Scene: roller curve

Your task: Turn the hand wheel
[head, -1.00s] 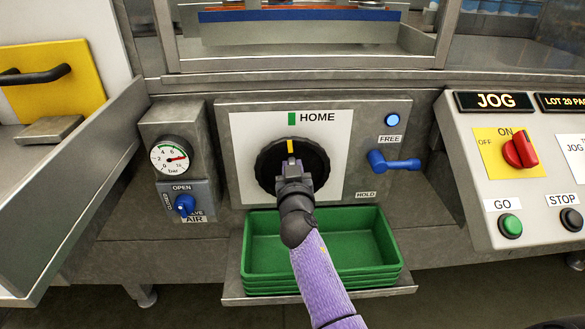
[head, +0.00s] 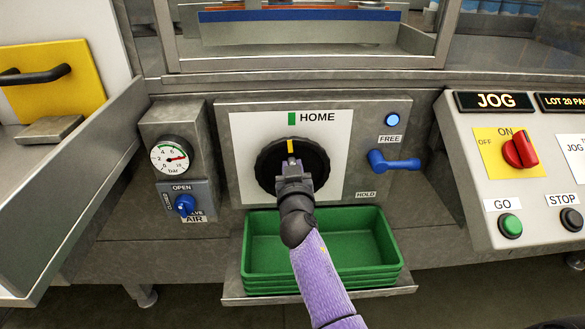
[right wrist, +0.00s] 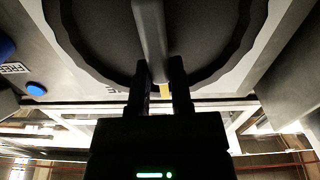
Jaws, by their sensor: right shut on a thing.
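The hand wheel (head: 267,163) is a black, scalloped knob on a white plate in the middle of the head view. Its yellow mark points up at the green mark (head: 292,118) beside the word HOME. My right gripper (head: 292,168) is in front of the wheel and covers its centre. In the right wrist view the wheel (right wrist: 90,40) fills the top, and the two fingers (right wrist: 160,82) are closed on the grey bar handle (right wrist: 151,35) across the wheel's face. My left gripper is not in view.
A blue lever (head: 394,161) is right of the wheel, between FREE and HOLD labels, below a lit blue lamp (head: 393,120). Green trays (head: 375,275) sit below. A gauge (head: 172,156) and blue air valve (head: 185,205) are left. A JOG panel (head: 470,165) is right.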

